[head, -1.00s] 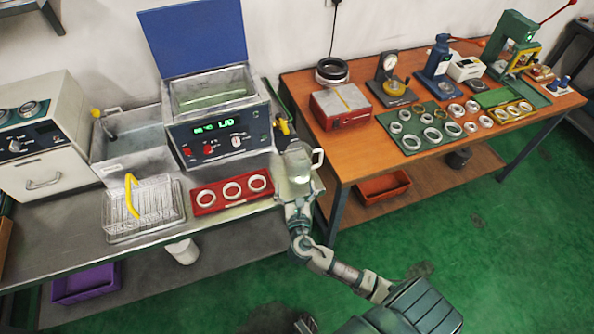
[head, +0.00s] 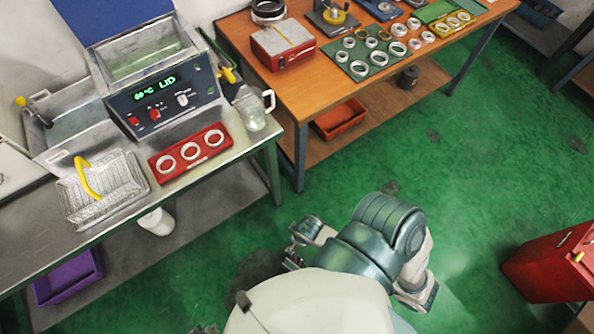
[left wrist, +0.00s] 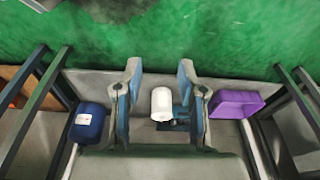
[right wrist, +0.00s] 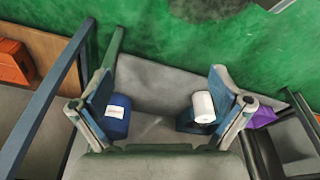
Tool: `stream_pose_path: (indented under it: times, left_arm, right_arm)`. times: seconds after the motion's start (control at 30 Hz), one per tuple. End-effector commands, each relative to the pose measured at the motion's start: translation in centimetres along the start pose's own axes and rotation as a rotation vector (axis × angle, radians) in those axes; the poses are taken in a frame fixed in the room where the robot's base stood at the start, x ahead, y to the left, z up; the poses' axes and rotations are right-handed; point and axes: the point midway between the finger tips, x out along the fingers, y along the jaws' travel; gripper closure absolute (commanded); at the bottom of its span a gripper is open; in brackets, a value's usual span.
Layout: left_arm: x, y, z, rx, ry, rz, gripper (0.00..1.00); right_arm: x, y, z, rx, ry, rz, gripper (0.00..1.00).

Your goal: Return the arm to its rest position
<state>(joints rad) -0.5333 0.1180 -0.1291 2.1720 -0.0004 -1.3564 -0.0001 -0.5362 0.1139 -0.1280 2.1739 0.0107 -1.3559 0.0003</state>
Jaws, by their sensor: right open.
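My right arm (head: 375,240) is folded back close to my body in the head view, over the green floor and clear of both benches. My right gripper (right wrist: 160,74) is open in the right wrist view, with nothing between its fingers. My left gripper (left wrist: 160,68) shows in the left wrist view with its fingers apart and nothing held; a white cylinder appears beyond the gap. A clear jug (head: 252,108) stands upright on the right end of the grey bench (head: 125,225), apart from my arm.
A red tray (head: 188,152) with three rings and a wire basket (head: 103,187) sit on the grey bench by the heated bath (head: 160,95). The wooden table (head: 300,88) stands behind. Green floor between is free.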

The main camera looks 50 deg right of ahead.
Motion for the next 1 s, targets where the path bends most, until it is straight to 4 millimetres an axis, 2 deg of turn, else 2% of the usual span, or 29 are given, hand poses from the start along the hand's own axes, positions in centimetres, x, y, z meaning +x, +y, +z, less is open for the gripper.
stream_pose_path:
  times: [0.43, 0.57, 0.67, 0.8, 0.9, 1.0]
  left_arm:
    - [-0.1, 0.9, -0.1, -0.002, 0.004, 0.016, 0.60]
    - [0.0, 0.6, -0.2, 0.000, 0.008, 0.010, 0.60]
    - [2.7, 0.2, 0.6, 0.002, -0.010, 0.008, 0.60]
    - [7.0, 0.6, 2.5, 0.008, -0.025, 0.008, 0.60]
    - [9.6, 0.9, 4.3, 0.012, -0.036, 0.007, 0.60]
    - [11.3, 1.0, 5.8, 0.014, -0.043, 0.008, 0.60]
  right_arm:
    - [-0.1, -0.1, -0.1, -0.004, 0.001, 0.009, 0.00]
    - [0.4, -0.1, -0.1, -0.005, 0.001, 0.009, 0.00]
    - [2.6, -0.3, 0.4, -0.009, -0.010, 0.007, 0.00]
    - [7.1, -0.2, 2.4, -0.014, -0.025, 0.004, 0.00]
    - [9.7, -0.1, 4.3, -0.016, -0.035, 0.000, 0.00]
    - [11.5, -0.1, 5.8, -0.019, -0.041, -0.001, 0.00]
